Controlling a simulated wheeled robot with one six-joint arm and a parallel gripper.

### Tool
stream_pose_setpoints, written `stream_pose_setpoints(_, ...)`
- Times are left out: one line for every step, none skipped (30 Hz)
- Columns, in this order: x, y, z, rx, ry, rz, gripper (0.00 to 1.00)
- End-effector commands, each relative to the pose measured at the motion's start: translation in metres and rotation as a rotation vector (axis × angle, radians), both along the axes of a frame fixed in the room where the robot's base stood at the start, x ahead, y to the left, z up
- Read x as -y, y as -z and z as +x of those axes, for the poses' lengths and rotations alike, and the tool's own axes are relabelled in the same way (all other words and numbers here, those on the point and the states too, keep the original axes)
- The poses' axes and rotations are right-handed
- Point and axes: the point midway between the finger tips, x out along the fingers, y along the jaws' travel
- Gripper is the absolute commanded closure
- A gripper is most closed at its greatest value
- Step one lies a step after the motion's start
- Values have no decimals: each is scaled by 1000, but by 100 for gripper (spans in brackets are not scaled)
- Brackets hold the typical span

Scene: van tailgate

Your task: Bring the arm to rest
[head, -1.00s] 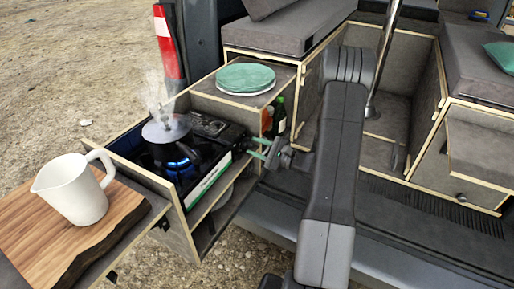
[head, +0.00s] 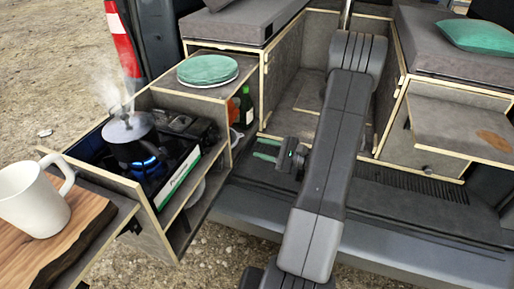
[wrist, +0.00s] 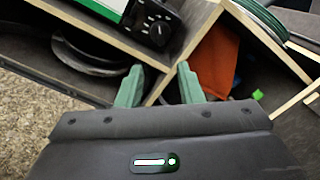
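My gripper (head: 266,150) is in front of the van's open rear, to the right of the pull-out kitchen box. Its green fingers also show in the wrist view (wrist: 162,86). They stand apart with nothing between them, so it is open and empty. My dark arm crosses the middle of the head view and hides part of the van floor behind it.
A lit camping stove (head: 178,160) carries a steaming pot (head: 128,128) in the pull-out box at left. Plates (head: 208,70) and bottles (head: 244,105) are beyond. The van floor (head: 400,215) at right is clear.

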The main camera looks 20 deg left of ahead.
Motion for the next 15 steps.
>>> stream_pose_setpoints(0, 0, 0, 0, 0, 0, 66)
stream_pose_setpoints(0, 0, 0, 0, 0, 0, 66)
stream_pose_setpoints(0, 0, 0, 0, 0, 0, 66)
stream_pose_setpoints(0, 0, 0, 0, 0, 0, 66)
stream_pose_setpoints(0, 0, 0, 0, 0, 0, 66)
stream_pose_setpoints(0, 0, 0, 0, 0, 0, 66)
stream_pose_setpoints(0, 0, 0, 0, 0, 0, 66)
stream_pose_setpoints(0, 0, 0, 0, 0, 0, 66)
stream_pose_setpoints(-1, 0, 0, 0, 0, 0, 66)
stream_pose_setpoints(-2, 0, 0, 0, -1, -1, 66)
stream_pose_setpoints(-4, 0, 0, 0, -1, -1, 66)
stream_pose_setpoints(-7, 0, 0, 0, -2, -1, 66)
stream_pose_setpoints(-9, 0, 1, 0, -2, -1, 66)
stream_pose_setpoints(-13, 0, 1, 0, -2, 0, 66)
stream_pose_setpoints(-19, -1, 1, 0, -3, 0, 66)
